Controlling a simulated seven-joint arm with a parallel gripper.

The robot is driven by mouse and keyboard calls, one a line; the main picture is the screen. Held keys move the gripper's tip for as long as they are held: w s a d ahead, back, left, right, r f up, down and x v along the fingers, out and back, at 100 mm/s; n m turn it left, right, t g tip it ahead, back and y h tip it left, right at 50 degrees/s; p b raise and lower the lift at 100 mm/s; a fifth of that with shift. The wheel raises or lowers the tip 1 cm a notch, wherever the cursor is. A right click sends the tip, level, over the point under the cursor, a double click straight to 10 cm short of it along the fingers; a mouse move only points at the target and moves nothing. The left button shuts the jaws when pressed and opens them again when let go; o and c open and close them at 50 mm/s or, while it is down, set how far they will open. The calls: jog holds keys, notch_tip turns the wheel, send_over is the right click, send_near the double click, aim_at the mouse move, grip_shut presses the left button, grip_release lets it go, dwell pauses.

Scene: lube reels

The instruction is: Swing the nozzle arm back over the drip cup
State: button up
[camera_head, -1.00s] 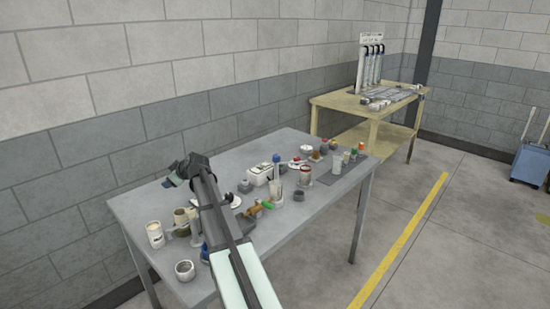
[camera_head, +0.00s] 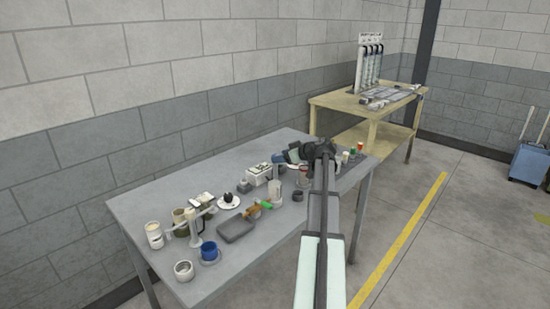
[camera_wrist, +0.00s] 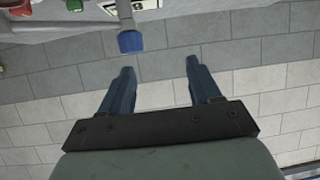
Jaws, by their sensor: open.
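My gripper (camera_head: 281,159) is open and empty over the back right part of the grey table, pointing left in the head view. In the wrist view my gripper (camera_wrist: 160,75) has its two dark blue fingers spread. A pale post with a blue tip (camera_wrist: 131,42) shows just beyond the fingers, apart from them. A pale stand with a side arm (camera_head: 195,226), perhaps the nozzle arm, is at the table's left end. A blue cup (camera_head: 209,251), perhaps the drip cup, is beside its base. I cannot tell for sure which parts these are.
A dark grey tray (camera_head: 237,230), a white plate (camera_head: 228,202), a white jar (camera_head: 154,235) and a small pot (camera_head: 183,270) crowd the table (camera_head: 215,287). A white box (camera_head: 258,176) is near my gripper. A wooden bench (camera_head: 342,103) with a hose rack is behind right.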

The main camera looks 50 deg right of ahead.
jog(key=s+d+r, duration=0.1)
jog(key=s+d, duration=0.3)
jog(key=s, duration=0.1)
jog(key=x, duration=1.3)
jog(key=shift+w+d+r, duration=0.15)
jog(key=shift+w+d, duration=0.1)
jog(key=shift+w, duration=0.15)
grip_shut()
